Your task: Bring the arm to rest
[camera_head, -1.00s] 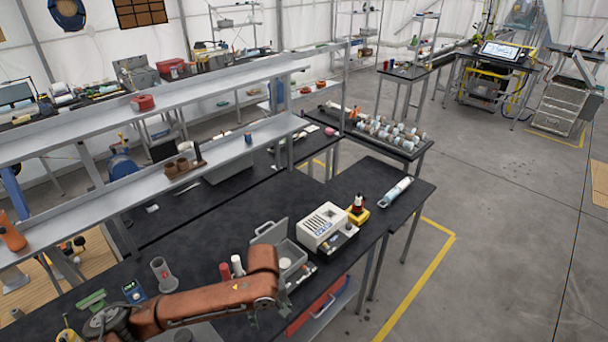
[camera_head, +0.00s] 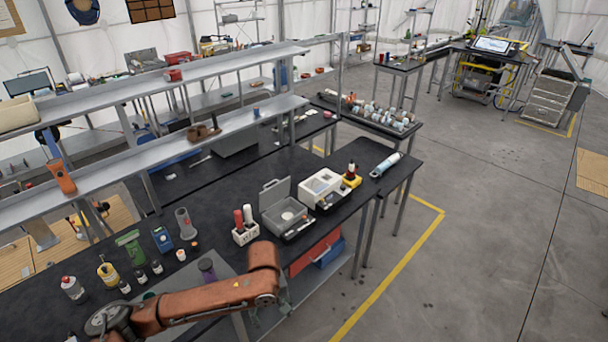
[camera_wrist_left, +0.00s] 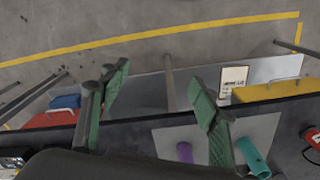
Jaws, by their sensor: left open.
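My left arm (camera_head: 200,305), orange-brown, comes in from the lower left and is bent over the front edge of the black workbench (camera_head: 235,182). My left gripper (camera_head: 284,302) hangs at its end, small and partly hidden by the arm. In the left wrist view, the gripper (camera_wrist_left: 160,76) shows two green-padded fingers spread wide apart with nothing between them. Below the fingers are the bench edge and the floor. My right gripper is not in view.
A red bin (camera_head: 310,260) sits below. The floor (camera_head: 470,250) at right is clear.

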